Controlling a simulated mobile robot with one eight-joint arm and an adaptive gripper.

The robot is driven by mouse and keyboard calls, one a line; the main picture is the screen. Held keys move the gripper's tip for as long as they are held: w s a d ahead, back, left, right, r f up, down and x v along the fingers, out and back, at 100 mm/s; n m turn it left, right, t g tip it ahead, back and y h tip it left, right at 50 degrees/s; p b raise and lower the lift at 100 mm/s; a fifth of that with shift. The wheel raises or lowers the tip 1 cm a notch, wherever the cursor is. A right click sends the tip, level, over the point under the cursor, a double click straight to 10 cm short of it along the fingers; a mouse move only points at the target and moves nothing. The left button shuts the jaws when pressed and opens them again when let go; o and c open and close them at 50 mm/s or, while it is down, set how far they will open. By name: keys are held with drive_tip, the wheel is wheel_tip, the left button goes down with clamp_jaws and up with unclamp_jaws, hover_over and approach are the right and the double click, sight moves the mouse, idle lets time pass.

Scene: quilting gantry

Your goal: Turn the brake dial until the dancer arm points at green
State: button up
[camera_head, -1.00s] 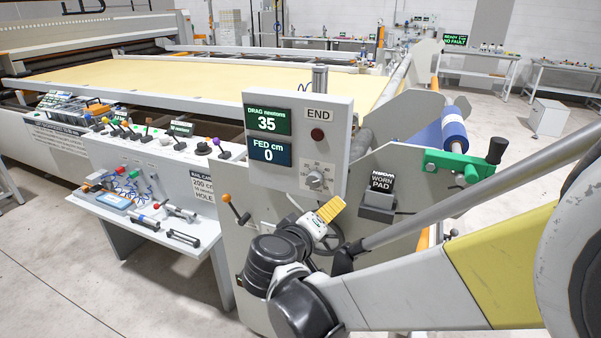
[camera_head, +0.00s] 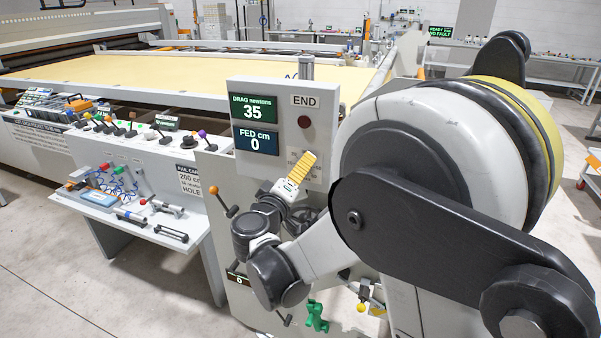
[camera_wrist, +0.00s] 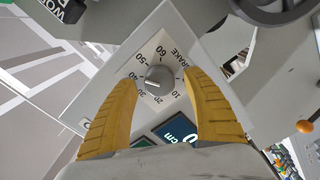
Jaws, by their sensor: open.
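The brake dial (camera_wrist: 158,78) is a round grey knob on a white plate, ringed by numbers from 10 to 60. In the wrist view it sits between the two yellow fingers of my open gripper (camera_wrist: 160,88); I see no contact. Its exact setting is hard to read. In the head view my gripper (camera_head: 300,172) is in front of the lower part of the control panel (camera_head: 318,92) and hides the dial. The panel's displays read drag 35 newtons (camera_head: 253,108) and fed 0 cm (camera_head: 255,140). I cannot make out the dancer arm or a green mark for it.
An orange-knobbed lever (camera_head: 222,202) stands left of my gripper. A dark handwheel (camera_wrist: 275,8) is close by at the top of the wrist view. A side table (camera_head: 135,212) with tools stands at left. My own arm covers much of the right side.

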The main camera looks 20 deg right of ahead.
drive_tip(key=shift+w+d, duration=0.25)
drive_tip(key=shift+w, duration=0.05)
drive_tip(key=c, duration=1.2)
drive_tip(key=shift+o, duration=0.2)
drive_tip(key=shift+m, duration=0.3)
drive_tip(key=shift+r+m, duration=0.1)
drive_tip(key=shift+m, duration=2.9)
